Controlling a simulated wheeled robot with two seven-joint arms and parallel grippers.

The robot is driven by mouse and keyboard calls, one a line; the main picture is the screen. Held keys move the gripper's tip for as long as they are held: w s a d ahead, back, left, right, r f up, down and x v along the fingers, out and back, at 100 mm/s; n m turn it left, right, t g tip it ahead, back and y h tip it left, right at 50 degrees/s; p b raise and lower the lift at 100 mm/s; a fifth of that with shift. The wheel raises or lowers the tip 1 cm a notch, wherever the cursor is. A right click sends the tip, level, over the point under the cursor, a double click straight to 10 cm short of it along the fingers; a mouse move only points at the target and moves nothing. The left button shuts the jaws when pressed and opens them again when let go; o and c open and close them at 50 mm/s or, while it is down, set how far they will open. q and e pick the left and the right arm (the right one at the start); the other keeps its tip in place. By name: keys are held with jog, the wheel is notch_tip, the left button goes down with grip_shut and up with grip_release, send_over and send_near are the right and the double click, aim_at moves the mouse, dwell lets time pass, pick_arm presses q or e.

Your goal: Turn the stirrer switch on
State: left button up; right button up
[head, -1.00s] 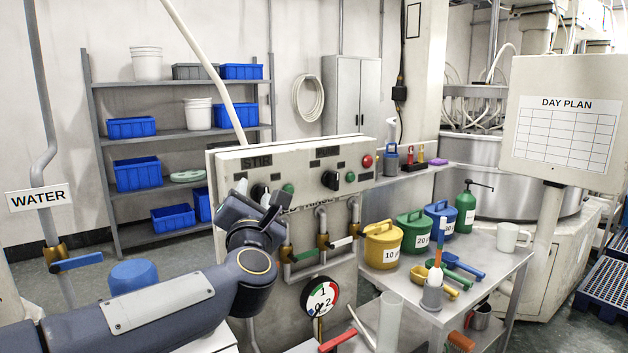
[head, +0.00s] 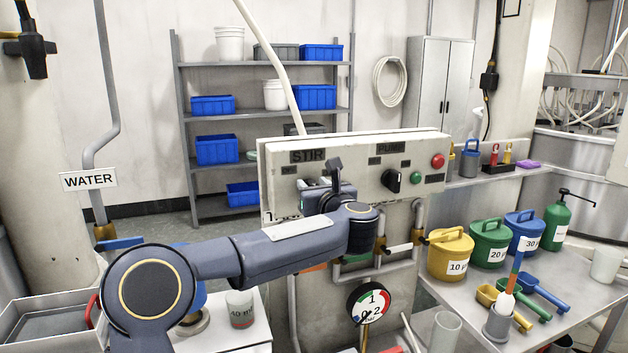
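The control panel (head: 290,178) carries a STIR label (head: 308,156) on its left and a PUMP label (head: 390,148) on its right. My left gripper (head: 322,182) is in front of the panel, just below the STIR label. It covers the stirrer switch, so neither the switch's position nor any contact with it shows. The gripper's fingers are seen from behind and partly hidden by its own body, so their gap cannot be made out. The black pump knob (head: 391,181) is in plain view to the right. My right gripper is out of view.
A green lamp (head: 415,178) and a red button (head: 437,160) are on the panel's right. Pipes with valves and a gauge (head: 368,302) sit below it. A bench (head: 560,290) with yellow, green and blue lidded cans stands at the right.

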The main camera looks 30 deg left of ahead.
pick_arm(q)
jog(key=shift+w+a, duration=0.25)
jog(key=shift+a, duration=0.1)
grip_shut()
